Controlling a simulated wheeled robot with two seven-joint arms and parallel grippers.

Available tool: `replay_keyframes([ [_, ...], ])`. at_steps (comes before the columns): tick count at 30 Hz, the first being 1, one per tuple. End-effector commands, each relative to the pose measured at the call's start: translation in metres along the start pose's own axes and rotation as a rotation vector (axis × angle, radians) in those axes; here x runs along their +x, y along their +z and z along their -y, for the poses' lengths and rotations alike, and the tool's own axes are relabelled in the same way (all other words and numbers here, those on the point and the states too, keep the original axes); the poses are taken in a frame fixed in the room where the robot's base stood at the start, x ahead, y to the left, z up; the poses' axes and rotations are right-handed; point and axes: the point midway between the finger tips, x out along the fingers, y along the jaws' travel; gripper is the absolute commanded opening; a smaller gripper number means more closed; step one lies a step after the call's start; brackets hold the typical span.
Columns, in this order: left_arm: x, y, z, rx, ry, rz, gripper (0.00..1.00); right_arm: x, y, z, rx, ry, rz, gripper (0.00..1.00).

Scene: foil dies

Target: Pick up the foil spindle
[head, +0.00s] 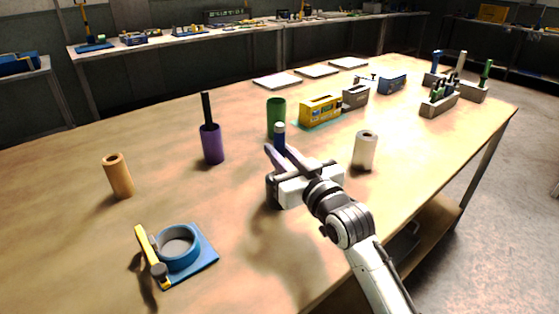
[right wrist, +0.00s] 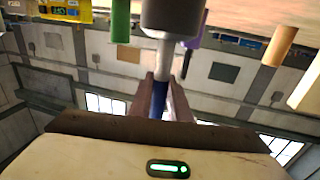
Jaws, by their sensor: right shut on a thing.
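The foil spindle (head: 279,136) shows in the head view as a blue piece with a pale top, between the fingers of my right gripper (head: 274,148). In the right wrist view the spindle (right wrist: 158,98) has a blue part in the jaws, then a pale shaft and a wider dark grey end. My right gripper (right wrist: 162,98) is shut on the blue part, above the table. The fingers hide some of it. My left gripper is in neither view.
The wooden table (head: 70,225) carries a green cylinder (head: 276,108), a purple cylinder with a dark rod (head: 211,143), an orange cylinder (head: 118,177), a white roll (head: 365,150) and a blue ring on a base (head: 178,248). A yellow box (head: 320,109) stands behind. The front left is clear.

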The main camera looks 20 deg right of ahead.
Motion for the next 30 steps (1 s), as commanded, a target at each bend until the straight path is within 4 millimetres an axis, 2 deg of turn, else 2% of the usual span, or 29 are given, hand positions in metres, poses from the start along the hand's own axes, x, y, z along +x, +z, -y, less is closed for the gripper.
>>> replay_keyframes([
  [5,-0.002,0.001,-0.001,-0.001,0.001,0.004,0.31,0.000,-0.014,0.000,-0.001,0.000,-0.007,0.00],
  [12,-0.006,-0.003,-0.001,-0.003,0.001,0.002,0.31,0.000,-0.063,0.000,-0.001,0.000,-0.009,0.00],
  [18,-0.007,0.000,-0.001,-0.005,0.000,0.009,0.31,0.000,-0.093,0.000,-0.001,0.000,-0.005,0.00],
  [22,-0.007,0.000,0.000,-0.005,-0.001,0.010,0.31,0.000,-0.100,0.000,-0.001,0.000,-0.002,0.00],
  [30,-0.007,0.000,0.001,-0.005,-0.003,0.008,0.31,0.000,-0.101,0.000,0.000,0.000,-0.002,0.00],
])
